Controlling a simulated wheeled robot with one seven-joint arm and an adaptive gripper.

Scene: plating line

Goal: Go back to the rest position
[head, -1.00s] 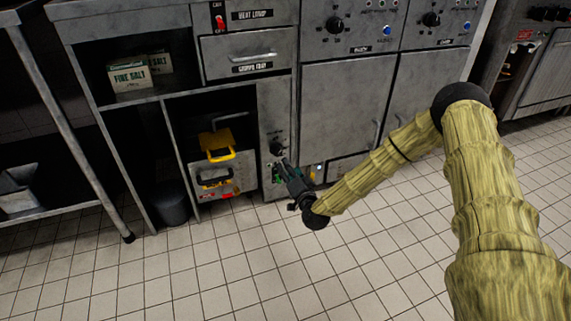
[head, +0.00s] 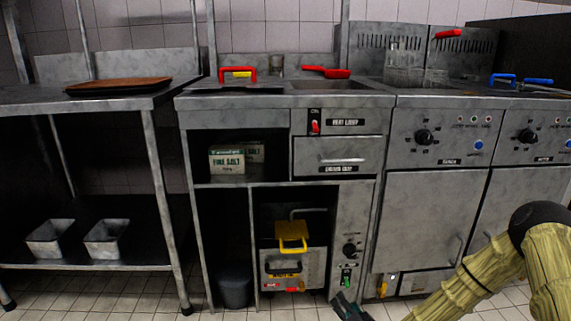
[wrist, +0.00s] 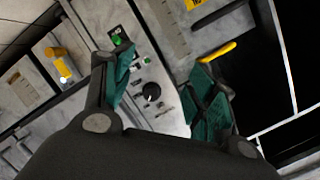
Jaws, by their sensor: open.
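My gripper (wrist: 163,100) shows in the wrist view with its two green-padded fingers spread apart and nothing between them. Beyond the fingers is a grey control panel with a black knob (wrist: 152,92) and a green switch (wrist: 116,40). In the head view my gripper (head: 350,308) is only partly in the picture, at the bottom edge in front of the same panel. The black knob (head: 350,250) there is just above it. The wrist view is tilted. I cannot tell whether a fingertip touches the panel.
A fryer unit with a yellow handle (head: 292,236) stands in the lower cabinet bay. A dark bin (head: 235,286) is left of it. A steel table (head: 60,98) carries a brown tray (head: 118,85). Cooking units (head: 432,220) line the right. Tiled floor shows along the bottom.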

